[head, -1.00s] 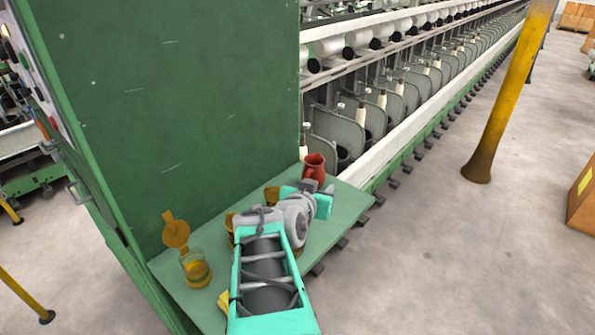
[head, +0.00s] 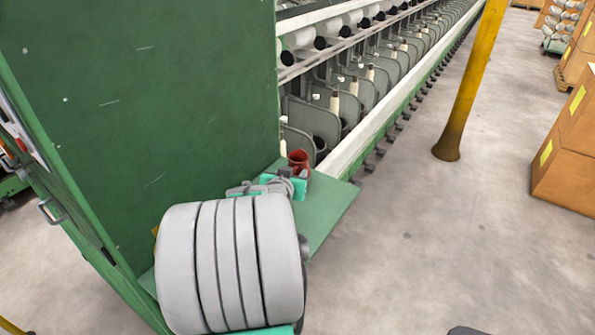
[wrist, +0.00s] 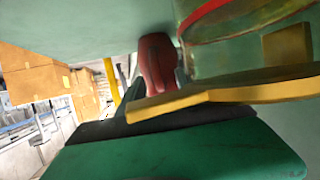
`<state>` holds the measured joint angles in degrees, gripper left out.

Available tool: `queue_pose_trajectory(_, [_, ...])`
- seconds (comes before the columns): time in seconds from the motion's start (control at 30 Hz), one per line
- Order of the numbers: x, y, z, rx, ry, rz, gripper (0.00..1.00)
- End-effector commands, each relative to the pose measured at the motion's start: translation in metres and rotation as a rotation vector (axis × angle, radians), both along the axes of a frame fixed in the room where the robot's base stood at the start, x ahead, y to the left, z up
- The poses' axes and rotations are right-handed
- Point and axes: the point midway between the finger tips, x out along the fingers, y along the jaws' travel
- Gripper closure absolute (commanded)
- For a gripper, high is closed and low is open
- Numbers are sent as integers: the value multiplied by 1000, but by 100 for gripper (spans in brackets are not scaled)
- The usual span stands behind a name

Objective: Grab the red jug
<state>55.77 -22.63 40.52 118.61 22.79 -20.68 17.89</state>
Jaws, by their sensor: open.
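The red jug (head: 298,158) stands near the far corner of the green shelf, beside the green cabinet. Its lower part is hidden behind my gripper. My gripper (head: 284,182) is open, with its teal fingers close to the jug at its near side. I cannot tell whether they touch it or how far it lies between them. In the wrist view the jug (wrist: 158,62) shows small near the middle, beyond a large green finger with a dark pad (wrist: 165,128).
The green shelf (head: 335,200) is bare to the right of my gripper. The tall green cabinet (head: 140,110) rises at left. In the wrist view a yellow flat piece (wrist: 225,93) and a red-rimmed glass vessel (wrist: 205,50) are close. My arm covers the shelf's near part.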

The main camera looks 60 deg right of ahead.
Motion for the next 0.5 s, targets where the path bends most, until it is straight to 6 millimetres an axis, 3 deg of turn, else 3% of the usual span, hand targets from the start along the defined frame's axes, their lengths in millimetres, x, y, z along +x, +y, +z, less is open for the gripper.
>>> queue_pose_trajectory(0.07, [0,0,0,0,0,0,58])
queue_pose_trajectory(0.5, [0,0,0,0,0,0,93])
